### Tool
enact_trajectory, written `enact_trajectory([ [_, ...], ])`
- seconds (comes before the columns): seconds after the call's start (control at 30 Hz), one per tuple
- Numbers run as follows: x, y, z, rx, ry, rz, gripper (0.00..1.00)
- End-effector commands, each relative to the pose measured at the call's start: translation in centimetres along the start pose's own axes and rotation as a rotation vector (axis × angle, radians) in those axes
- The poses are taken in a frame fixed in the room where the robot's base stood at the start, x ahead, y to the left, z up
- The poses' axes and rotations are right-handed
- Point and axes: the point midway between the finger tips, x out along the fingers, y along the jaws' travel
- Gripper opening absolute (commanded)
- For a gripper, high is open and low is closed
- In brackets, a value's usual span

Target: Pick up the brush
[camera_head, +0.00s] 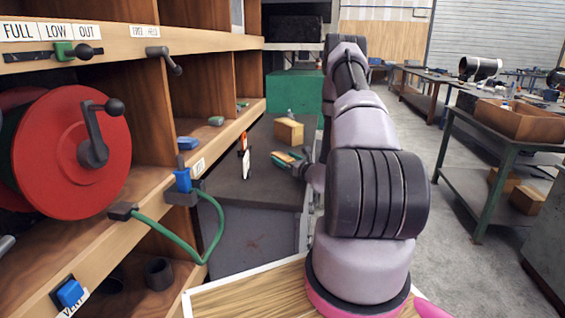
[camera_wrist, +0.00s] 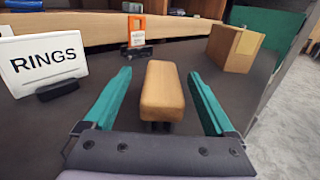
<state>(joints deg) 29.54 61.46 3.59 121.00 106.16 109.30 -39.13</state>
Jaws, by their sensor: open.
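The brush (camera_wrist: 162,88) has a wooden, block-like back, with a little dark material showing under its near end. It is on the dark top of a grey cabinet (camera_head: 255,205). In the wrist view my gripper (camera_wrist: 161,74) is open, with one teal finger on each side of the brush. Gaps show between the brush and both fingers. In the head view the brush (camera_head: 285,157) is small and partly covered by my gripper (camera_head: 290,158). The underside of the brush is mostly hidden.
A white "RINGS" card (camera_wrist: 45,60) stands left of the brush. An orange-framed item (camera_wrist: 136,30) in a dark base stands beyond it. A wooden box (camera_wrist: 234,48) is at the right back. Wooden shelving with a red reel (camera_head: 72,150) and green hose (camera_head: 205,245) lines the left.

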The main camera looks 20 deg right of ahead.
Motion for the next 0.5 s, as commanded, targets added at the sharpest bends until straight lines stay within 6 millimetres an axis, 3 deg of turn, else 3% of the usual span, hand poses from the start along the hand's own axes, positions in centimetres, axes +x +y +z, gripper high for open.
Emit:
enact_trajectory([
  [0.2, 3.3, -0.3, 0.1, -0.002, -0.003, 0.002, 0.90],
  [0.5, 4.2, -0.3, 0.1, 0.000, -0.001, 0.001, 0.90],
])
